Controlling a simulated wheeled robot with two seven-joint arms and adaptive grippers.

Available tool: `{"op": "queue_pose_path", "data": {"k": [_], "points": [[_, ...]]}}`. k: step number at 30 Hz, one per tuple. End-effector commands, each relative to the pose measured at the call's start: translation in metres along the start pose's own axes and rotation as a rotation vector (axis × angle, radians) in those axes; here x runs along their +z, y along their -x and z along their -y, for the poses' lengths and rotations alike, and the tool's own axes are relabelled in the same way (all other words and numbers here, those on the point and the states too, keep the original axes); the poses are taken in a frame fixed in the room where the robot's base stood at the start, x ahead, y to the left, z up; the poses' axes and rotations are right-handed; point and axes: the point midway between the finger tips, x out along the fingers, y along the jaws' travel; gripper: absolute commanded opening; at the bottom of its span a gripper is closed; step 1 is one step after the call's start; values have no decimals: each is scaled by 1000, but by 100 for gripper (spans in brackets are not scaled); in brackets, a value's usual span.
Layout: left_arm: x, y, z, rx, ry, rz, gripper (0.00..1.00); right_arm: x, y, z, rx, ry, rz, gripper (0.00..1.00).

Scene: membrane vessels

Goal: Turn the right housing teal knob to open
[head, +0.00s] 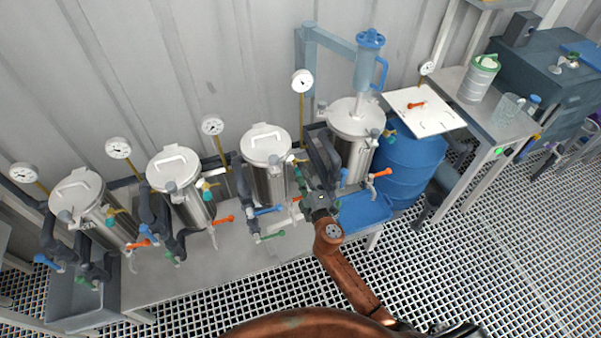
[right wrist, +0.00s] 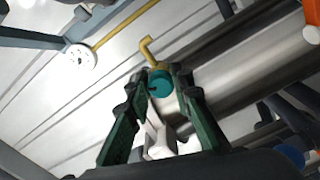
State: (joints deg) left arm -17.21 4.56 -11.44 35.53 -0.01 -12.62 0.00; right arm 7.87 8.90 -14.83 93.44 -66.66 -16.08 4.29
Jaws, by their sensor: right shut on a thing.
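The teal knob (right wrist: 160,84) sits below a bent yellow tube (right wrist: 147,52) on the side of a steel housing, between my right gripper's two green fingertips (right wrist: 166,76). The fingers are shut on it. In the head view, my right gripper (head: 304,184) is at the right side of the third steel housing (head: 268,182) from the left, just under its yellow fitting. There the gripper hides the knob, and I cannot tell its turn angle. My left gripper is not in view.
Two similar housings (head: 187,203) (head: 104,220) stand to the left on the bench. A fourth vessel (head: 352,160) with a blue pump stands close on the right, beside a blue drum (head: 411,170). Orange, blue and green valve handles crowd the pipes around my right gripper.

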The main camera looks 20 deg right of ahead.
Motion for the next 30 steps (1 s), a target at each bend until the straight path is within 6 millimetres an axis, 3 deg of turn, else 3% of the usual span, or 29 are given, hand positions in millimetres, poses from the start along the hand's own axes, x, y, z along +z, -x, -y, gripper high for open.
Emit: {"op": "queue_pose_path", "data": {"k": [30], "points": [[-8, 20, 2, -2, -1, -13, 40, -2, 0, -2, -1, 904, -3, 0]]}}
